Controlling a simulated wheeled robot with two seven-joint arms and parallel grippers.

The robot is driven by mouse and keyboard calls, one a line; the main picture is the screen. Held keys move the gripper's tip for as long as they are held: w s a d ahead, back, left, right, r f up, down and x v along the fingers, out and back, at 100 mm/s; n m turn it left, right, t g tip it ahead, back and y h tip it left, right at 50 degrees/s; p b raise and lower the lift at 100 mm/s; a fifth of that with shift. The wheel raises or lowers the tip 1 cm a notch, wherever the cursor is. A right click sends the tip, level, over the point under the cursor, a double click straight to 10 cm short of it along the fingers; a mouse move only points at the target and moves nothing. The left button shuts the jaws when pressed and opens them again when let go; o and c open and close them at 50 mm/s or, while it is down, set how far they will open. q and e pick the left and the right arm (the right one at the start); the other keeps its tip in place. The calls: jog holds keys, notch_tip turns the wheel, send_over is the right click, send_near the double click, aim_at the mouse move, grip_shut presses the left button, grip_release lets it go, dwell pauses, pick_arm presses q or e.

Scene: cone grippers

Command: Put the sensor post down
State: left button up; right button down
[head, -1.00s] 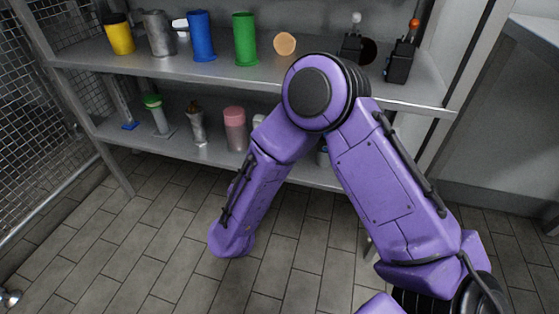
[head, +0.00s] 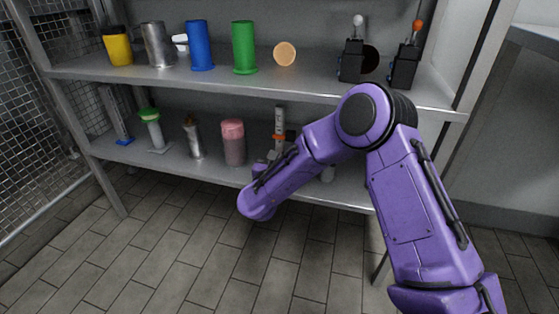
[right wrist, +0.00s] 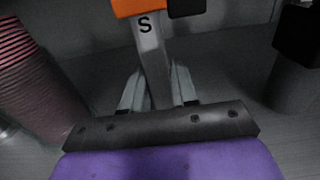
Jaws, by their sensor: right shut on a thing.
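The sensor post is a grey post with an orange band; in the head view its upper part (head: 280,118) shows upright over the lower shelf (head: 178,166). In the right wrist view the post (right wrist: 150,50) bears a black letter S below an orange part. My right gripper (right wrist: 157,88) is shut on the post, with one finger on each side. In the head view my purple right forearm and wrist hide most of the gripper and the post's foot. I cannot tell whether the foot touches the shelf. My left gripper is not in view.
On the lower shelf, a pink-topped jar (head: 233,143) stands left of the post, with a silver bottle (head: 193,138) and a green-topped stand (head: 151,130) farther left. The upper shelf (head: 215,82) holds cups and two black switch boxes. A dark-topped cylinder (right wrist: 296,70) stands right of the post.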

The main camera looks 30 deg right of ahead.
jog(key=shift+r, duration=0.1)
jog(key=c, duration=0.9)
grip_release()
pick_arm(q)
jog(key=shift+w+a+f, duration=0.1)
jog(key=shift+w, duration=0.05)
pick_arm(e)
jog(key=shift+r, duration=0.15)
jog(key=p+v, duration=0.2)
jog(key=v, duration=0.1)
jog(key=shift+s+a+r, duration=0.1)
jog(key=shift+a, duration=0.1)
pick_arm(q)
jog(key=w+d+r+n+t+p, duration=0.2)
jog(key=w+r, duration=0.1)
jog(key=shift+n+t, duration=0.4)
pick_arm(e)
jog(key=v, duration=0.8)
jog(key=shift+s+a+f, duration=0.25)
pick_arm(q)
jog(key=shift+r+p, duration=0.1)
jog(key=shift+p, duration=0.2)
